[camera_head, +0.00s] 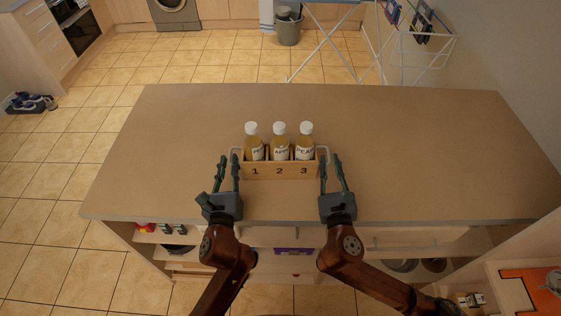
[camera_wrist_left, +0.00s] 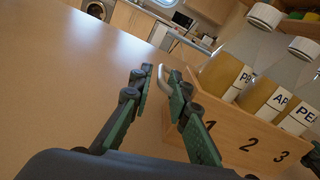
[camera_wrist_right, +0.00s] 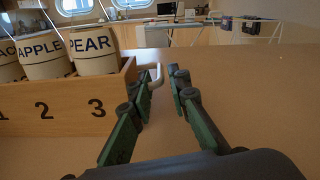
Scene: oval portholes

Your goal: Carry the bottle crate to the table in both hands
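The wooden bottle crate (camera_head: 270,171) stands upright on the brown table (camera_head: 410,140), numbered 1, 2, 3 on its front. It holds three white-capped bottles of yellowish liquid: a left one (camera_head: 254,149), the APPLE bottle (camera_head: 280,149) and the PEAR bottle (camera_head: 305,149). A pale handle sticks out at each end. My left gripper (camera_head: 229,160) is open at the left handle (camera_wrist_left: 163,78), which shows between its fingertips. My right gripper (camera_head: 330,158) is open at the right handle (camera_wrist_right: 154,76), which shows close to its inner finger. Whether either finger touches a handle I cannot tell.
The table top is otherwise clear on both sides of the crate. Open shelves with items (camera_head: 290,250) are under its front edge. A drying rack (camera_head: 420,45) and a grey bucket (camera_head: 288,30) stand behind it. An orange item (camera_head: 540,285) lies at the lower right.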

